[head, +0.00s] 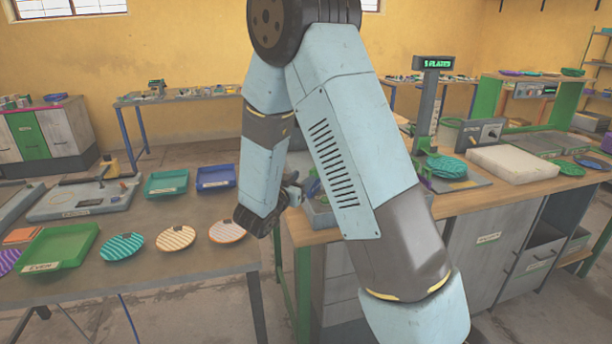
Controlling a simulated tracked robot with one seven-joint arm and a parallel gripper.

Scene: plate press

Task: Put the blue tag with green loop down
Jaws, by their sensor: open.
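My gripper (286,192) is partly visible in the head view, at the end of my bent arm. It is near the left end of the right-hand workbench (300,230), just beside a grey tray (322,217). My own arm covers part of this spot. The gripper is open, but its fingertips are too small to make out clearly. I cannot make out a blue tag with a green loop anywhere. Some small bluish shapes show by the grey tray, partly hidden behind my arm, and I cannot tell what they are.
The left table holds a green tray (58,248), striped plates (175,238), a teal bin (166,184) and a blue bin (216,177). On the right bench stand a post with a lit display (433,62), teal plates (447,167) and a pale block (512,162).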

